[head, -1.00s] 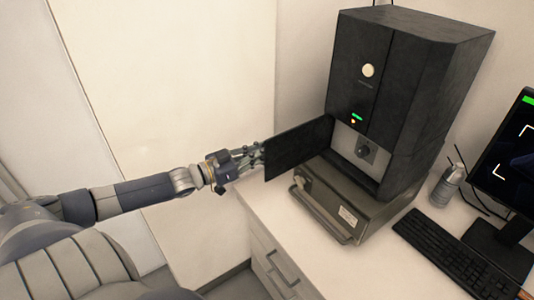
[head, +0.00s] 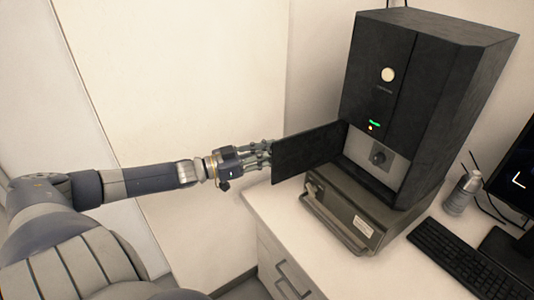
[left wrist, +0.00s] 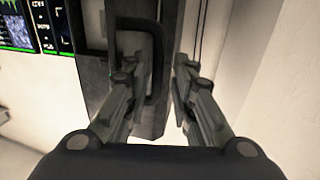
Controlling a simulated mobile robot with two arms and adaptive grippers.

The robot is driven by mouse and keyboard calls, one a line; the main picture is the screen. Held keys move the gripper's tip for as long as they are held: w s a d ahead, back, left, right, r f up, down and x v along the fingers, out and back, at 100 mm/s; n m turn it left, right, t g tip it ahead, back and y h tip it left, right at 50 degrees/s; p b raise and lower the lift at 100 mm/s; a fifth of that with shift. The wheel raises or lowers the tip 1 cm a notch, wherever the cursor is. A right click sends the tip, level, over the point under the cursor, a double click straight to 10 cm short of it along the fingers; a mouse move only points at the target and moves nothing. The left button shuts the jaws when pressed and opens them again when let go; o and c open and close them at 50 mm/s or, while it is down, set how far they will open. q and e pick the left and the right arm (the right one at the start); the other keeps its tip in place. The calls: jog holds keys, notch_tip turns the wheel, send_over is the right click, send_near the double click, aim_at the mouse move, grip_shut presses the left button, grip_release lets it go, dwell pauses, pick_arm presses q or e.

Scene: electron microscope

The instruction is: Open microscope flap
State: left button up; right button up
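The microscope (head: 440,90) is a tall black box on the counter. Its dark flap (head: 308,153) is swung out to the left, exposing a pale compartment (head: 376,158) with a round dark knob. My left gripper (head: 268,156) is at the flap's outer edge. In the left wrist view my left gripper (left wrist: 160,85) has its two fingers spread apart, with a dark slab partly between them. The left finger overlaps a dark loop on that slab; whether either finger touches it is unclear. My right gripper is not in view.
A grey base unit (head: 345,205) with a front handle sits under the microscope. A keyboard (head: 455,260), a bottle (head: 462,193) and a monitor (head: 518,165) stand to the right. A pale wall (head: 180,70) is behind my left arm. Counter drawers (head: 285,280) are below.

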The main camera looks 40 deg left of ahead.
pick_arm(q)
jog(key=shift+w+r, duration=0.15)
jog(key=shift+r, duration=0.3)
jog(key=v, duration=1.2)
jog(key=shift+f, duration=0.5)
dwell(0.4)
